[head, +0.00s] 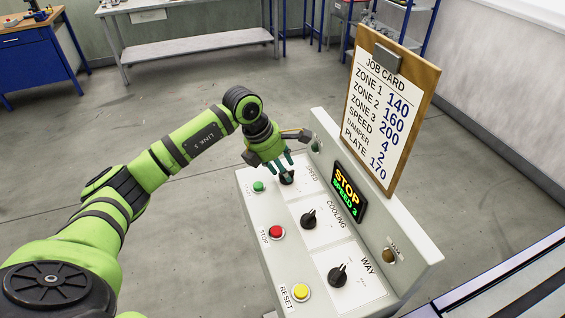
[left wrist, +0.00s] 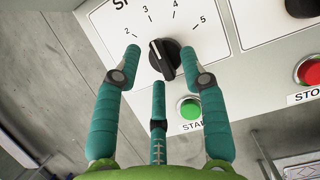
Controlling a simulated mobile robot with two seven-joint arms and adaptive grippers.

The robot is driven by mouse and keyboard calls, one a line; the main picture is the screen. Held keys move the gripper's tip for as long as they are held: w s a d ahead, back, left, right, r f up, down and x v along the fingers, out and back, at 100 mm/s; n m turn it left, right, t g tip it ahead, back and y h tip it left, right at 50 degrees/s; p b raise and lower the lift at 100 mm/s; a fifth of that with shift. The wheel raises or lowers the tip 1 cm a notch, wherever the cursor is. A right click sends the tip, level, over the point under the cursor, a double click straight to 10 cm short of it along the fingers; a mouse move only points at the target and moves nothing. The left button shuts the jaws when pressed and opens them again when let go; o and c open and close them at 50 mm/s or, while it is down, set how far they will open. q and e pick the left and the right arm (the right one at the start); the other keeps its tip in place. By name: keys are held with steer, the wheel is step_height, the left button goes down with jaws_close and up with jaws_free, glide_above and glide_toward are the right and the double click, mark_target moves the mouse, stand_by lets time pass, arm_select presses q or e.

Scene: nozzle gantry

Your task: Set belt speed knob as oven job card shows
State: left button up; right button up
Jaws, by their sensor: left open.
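The belt speed knob (left wrist: 165,58) is black, on a white plate marked 2 to 5; its white line points up-left, roughly toward 3. In the head view the knob (head: 287,178) is partly hidden by my left gripper (head: 276,168). That gripper (left wrist: 160,58) is open, its teal fingertips in front of and to either side of the knob; I cannot tell whether they touch it. The job card (head: 385,110) on a clipboard reads speed 4. The display (head: 348,192) reads STOP, SPEED 3. My right gripper is not in view.
The panel also has a green start button (head: 259,187), a red stop button (head: 276,232), a yellow reset button (head: 300,292), a cooling knob (head: 308,218) and another knob (head: 338,275). The raised back wall (head: 405,245) stands close behind the knobs.

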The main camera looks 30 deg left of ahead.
arm_select(q)
steer(key=shift+d+f, duration=0.1)
steer(key=shift+f, duration=0.1)
jaws_close()
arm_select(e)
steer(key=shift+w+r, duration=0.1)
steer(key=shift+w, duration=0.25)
arm_select(q)
steer(key=shift+r, duration=0.1)
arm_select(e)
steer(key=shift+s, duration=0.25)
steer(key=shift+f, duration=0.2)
arm_select(q)
steer(key=m+b, duration=0.2)
steer(key=b, duration=0.1)
steer(key=shift+w+h+b, duration=0.2)
steer(key=shift+h+b, duration=0.1)
steer(key=shift+b, duration=0.1)
steer(key=shift+w+m+g+b, duration=0.1)
steer(key=shift+m+g+b, duration=0.5)
steer(key=shift+m+b, duration=0.55)
steer(key=shift+m+g+h+b, duration=0.4)
steer(key=shift+m+b, duration=0.2)
steer(key=shift+m, duration=0.65)
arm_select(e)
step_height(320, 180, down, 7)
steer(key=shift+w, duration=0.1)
